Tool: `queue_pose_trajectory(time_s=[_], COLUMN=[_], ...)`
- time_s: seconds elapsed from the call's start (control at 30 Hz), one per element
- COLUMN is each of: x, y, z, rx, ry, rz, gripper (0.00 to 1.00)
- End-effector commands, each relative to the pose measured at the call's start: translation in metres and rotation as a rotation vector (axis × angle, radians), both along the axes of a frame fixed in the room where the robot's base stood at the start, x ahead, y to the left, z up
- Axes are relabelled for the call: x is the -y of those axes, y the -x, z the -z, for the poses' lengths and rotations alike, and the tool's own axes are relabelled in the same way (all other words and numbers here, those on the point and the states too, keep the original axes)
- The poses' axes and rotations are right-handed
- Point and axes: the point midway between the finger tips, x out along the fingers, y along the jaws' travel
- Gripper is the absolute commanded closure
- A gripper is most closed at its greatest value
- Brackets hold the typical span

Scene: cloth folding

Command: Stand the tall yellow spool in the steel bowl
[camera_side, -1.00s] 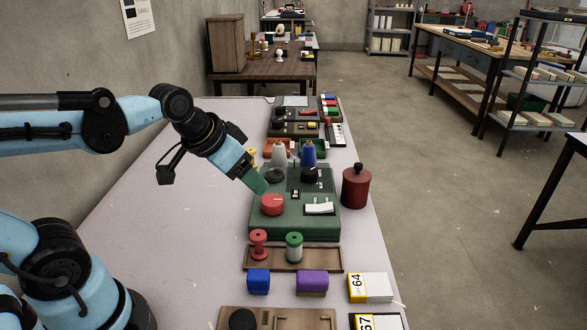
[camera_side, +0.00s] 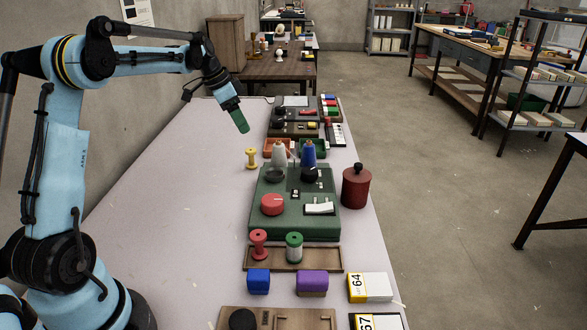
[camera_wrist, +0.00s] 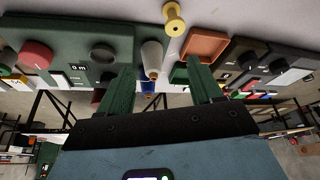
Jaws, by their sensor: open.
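The yellow spool (camera_side: 251,158) stands upright on the pale table, left of an orange tray. It also shows at the top of the wrist view (camera_wrist: 175,18). My gripper (camera_side: 243,130) hangs in the air above and slightly left of the spool in the side view, apart from it. In the wrist view, its two green fingers (camera_wrist: 160,88) are spread, with nothing held between them.
A green panel (camera_side: 262,222) with a red knob fills the middle. Grey and blue cones (camera_side: 308,154) stand beyond it, and a dark red canister (camera_side: 356,188) stands at right. Red and green spools (camera_side: 294,247) stand on a wooden tray. The table's left side is clear.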

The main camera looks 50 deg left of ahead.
Motion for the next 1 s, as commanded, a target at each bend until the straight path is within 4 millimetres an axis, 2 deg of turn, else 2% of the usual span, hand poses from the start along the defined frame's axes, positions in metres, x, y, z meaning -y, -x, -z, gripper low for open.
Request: queue_pose_trajectory(time_s=[0.03, 0.1, 0.27, 0.37, 0.6, 0.87, 1.0], x=[-0.013, -0.023, -0.035, -0.034, -0.026, -0.023, -0.02], y=[-0.001, -0.002, -0.002, -0.006, -0.02, -0.026, -0.03], z=[0.006, 0.012, 0.021, 0.031, 0.068, 0.086, 0.104], rx=[0.001, 0.003, 0.006, 0.006, 0.006, 0.006, 0.006], ry=[0.004, 0.009, 0.013, 0.013, 0.013, 0.013, 0.013], rz=[0.011, 0.031, 0.054, 0.057, 0.056, 0.055, 0.056], gripper=[0.35, 0.35, 0.35, 0.35, 0.35, 0.35, 0.35])
